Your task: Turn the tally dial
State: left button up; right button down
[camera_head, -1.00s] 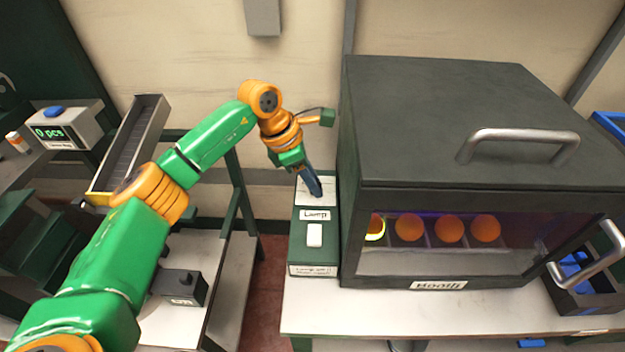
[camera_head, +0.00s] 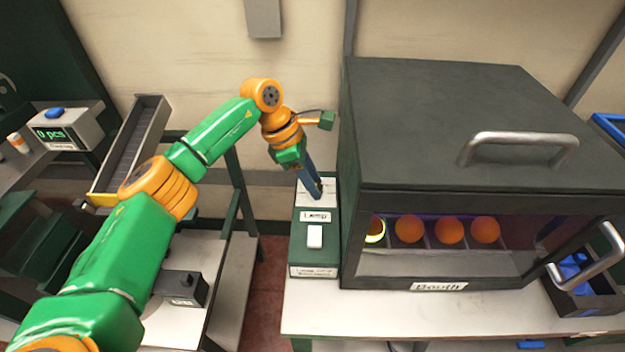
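A small dark box (camera_head: 183,289) with a round knob (camera_head: 187,279) on top and a small label on its front stands on the lower left table; it looks like the tally dial, but the label is too blurred to read surely. My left gripper (camera_head: 318,193) is away to its right, pointing down at the white plate at the back of the green lamp box (camera_head: 301,245). Its fingers are seen edge-on, so I cannot tell whether they are open or touch the plate. My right gripper is out of view.
A dark booth (camera_head: 440,120) with a handle stands right of the lamp box, with several oranges (camera_head: 449,230) inside. A counter (camera_head: 67,128) showing "0 pcs" and a sloped chute (camera_head: 128,150) are at left. A dark crate with blue contents (camera_head: 574,268) is at right.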

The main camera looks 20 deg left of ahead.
aim_at(301, 193)
pick_arm(q)
jog(key=o, duration=0.3)
jog(key=shift+d, duration=0.1)
jog(key=b+v, duration=0.1)
jog(key=v, duration=0.6)
